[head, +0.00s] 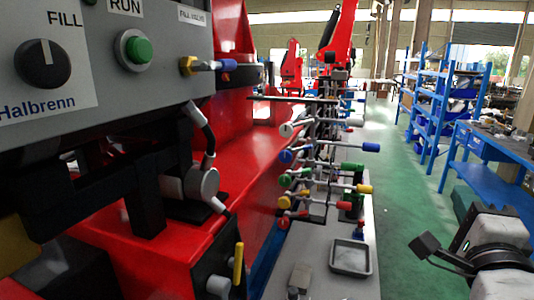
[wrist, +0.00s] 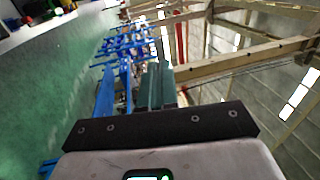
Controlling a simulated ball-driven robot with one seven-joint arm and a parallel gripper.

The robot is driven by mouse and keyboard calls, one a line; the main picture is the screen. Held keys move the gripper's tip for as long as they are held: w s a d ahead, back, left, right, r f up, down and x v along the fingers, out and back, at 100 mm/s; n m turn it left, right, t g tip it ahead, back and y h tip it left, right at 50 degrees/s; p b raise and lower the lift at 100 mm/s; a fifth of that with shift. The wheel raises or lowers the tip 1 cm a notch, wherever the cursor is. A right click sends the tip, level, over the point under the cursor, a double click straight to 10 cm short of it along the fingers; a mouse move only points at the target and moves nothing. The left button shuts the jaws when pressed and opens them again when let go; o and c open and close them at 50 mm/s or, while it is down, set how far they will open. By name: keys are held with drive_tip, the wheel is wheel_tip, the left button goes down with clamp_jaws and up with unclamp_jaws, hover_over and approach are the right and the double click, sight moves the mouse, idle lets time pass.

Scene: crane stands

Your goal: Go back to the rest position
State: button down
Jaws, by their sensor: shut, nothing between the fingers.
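My gripper (head: 428,245) is at the lower right of the head view, out over the green floor and apart from the stands and the benches. Its dark fingers point left, and it is shut and empty. In the wrist view a dark bar with screws and a pale housing, parts of my own wrist, fill the bottom.
A grey control panel (head: 145,80) with a knob and green button stands close on the left, above a red machine (head: 150,235). A valve stand with coloured handles (head: 325,180) rises mid-view beside a grey tray (head: 350,257). Blue shelves (head: 432,110) and a bench (head: 495,180) line the right. Green floor (head: 400,200) is open between.

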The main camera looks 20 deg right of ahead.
drive_tip(key=s+a+f+n+g+y, duration=0.15)
drive_tip(key=f+n, duration=0.25)
drive_tip(key=f, duration=0.5)
drive_tip(key=a+f+n+g+y, duration=0.1)
drive_tip(key=f+n+g+y, duration=0.2)
drive_tip(key=f+n, duration=0.35)
drive_tip(key=s+a+f+n+g+y, duration=0.1)
drive_tip(key=f+n+g+y, duration=0.1)
drive_tip(key=f, duration=0.8)
drive_tip(key=s+a+f+n+g+y, duration=0.2)
drive_tip(key=s+a+f+n+g, duration=0.2)
drive_tip(key=s+f, duration=0.5)
drive_tip(key=s+a+f+n+g+y, duration=0.2)
drive_tip(key=s+a+f+n+g, duration=0.3)
drive_tip(key=s+f+n, duration=0.3)
wheel_tip(320, 180, down, 3)
drive_tip(key=shift+s+f, duration=0.15)
drive_tip(key=shift+s, duration=0.9)
drive_tip(key=shift+y, duration=0.25)
